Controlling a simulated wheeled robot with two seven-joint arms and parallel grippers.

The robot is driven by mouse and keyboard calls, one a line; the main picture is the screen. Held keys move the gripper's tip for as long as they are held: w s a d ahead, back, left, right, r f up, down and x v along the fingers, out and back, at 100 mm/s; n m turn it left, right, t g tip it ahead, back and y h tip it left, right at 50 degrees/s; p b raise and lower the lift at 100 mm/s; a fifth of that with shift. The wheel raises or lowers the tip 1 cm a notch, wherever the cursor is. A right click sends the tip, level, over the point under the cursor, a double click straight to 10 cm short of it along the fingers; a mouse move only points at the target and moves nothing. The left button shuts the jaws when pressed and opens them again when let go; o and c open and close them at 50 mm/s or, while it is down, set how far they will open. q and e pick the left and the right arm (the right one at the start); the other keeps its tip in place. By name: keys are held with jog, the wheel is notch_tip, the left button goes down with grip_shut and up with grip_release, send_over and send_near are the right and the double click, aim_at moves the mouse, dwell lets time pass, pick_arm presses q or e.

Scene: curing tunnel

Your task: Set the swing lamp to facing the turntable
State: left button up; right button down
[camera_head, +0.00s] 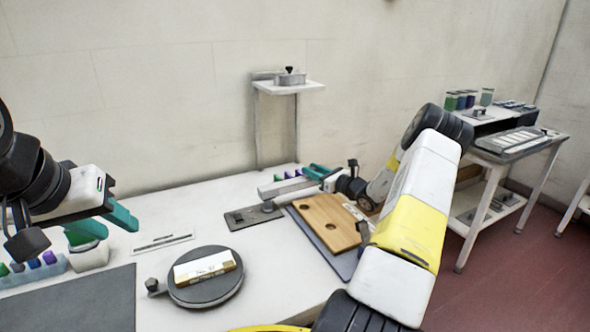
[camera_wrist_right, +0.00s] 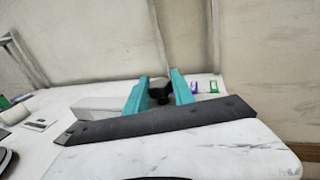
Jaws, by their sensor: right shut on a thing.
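The swing lamp appears to be the pale grey bar (camera_head: 284,188) above a dark base plate (camera_head: 240,219), behind the turntable. The bar also shows in the wrist view (camera_wrist_right: 98,104). My right gripper (camera_head: 317,172) is at the bar's right end. In the wrist view its teal fingers (camera_wrist_right: 158,88) are shut on a black knob (camera_wrist_right: 158,94). I cannot tell which way the lamp faces. The round dark turntable (camera_head: 206,294) carries a white and tan block (camera_head: 204,266). My left gripper (camera_head: 105,222) has its teal fingers apart and is empty, above the table's left side.
A wooden board with holes (camera_head: 326,226) lies beside the base plate, partly behind my right arm. A white cup (camera_head: 90,257) and a rack of coloured vials (camera_head: 34,273) stand at left. A side table (camera_head: 520,146) stands at right.

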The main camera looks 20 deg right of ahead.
jog(key=shift+s+d+m+t+h, duration=0.1)
jog(key=shift+s+m+t+h, duration=0.4)
jog(key=shift+s+m+h, duration=0.5)
jog(key=shift+s, duration=0.15)
jog(key=c, duration=1.1)
grip_release()
jog(key=v, duration=0.7)
jog(key=shift+s+d, duration=0.15)
jog(key=shift+s, duration=0.25)
